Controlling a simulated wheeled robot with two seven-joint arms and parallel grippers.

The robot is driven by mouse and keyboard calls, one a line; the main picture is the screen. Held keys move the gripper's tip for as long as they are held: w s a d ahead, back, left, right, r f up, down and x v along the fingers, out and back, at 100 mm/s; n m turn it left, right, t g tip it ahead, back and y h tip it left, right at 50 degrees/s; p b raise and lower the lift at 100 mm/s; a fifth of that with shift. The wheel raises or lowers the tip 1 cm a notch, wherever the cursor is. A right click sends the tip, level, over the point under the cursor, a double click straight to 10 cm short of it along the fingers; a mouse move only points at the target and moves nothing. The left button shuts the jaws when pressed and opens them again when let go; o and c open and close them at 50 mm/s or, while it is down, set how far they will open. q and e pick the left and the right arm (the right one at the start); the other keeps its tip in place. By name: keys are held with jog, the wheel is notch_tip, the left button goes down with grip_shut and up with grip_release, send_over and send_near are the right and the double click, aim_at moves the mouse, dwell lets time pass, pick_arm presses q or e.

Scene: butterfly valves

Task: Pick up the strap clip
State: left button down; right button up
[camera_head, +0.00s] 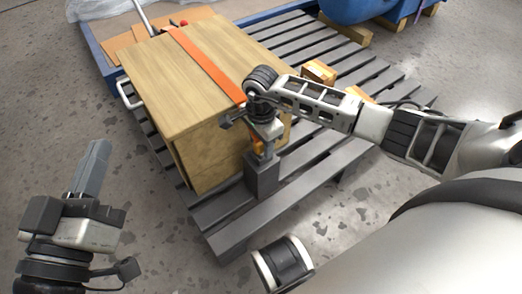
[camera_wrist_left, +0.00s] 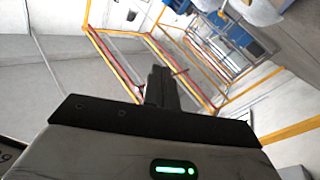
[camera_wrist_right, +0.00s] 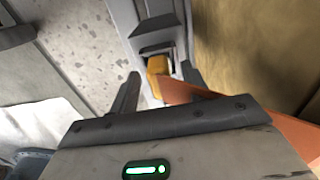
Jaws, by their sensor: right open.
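The strap clip looks to be the small yellow-orange piece (camera_wrist_right: 157,66) between my right fingertips in the right wrist view, beside a grey upright part. An orange strap (camera_wrist_right: 186,93) runs from near it to the right. In the head view the clip is a small orange patch (camera_head: 257,146), partly hidden by my right gripper (camera_head: 265,148). My right gripper (camera_wrist_right: 159,88) is open, its fingers apart on either side of the clip; contact cannot be told. My left gripper (camera_head: 95,165) is shut and empty at the left, away from the crate; its fingers are together in the left wrist view (camera_wrist_left: 161,85).
A wooden crate (camera_head: 175,85) with an orange strap (camera_head: 205,62) over its top stands on a grey slatted pallet (camera_head: 235,225). A grey block (camera_head: 262,177) stands at the pallet's near edge. Wood pieces (camera_head: 319,72) lie behind my right arm. Concrete floor is clear at front left.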

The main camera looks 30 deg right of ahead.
grip_shut()
jog(key=shift+r, duration=0.15)
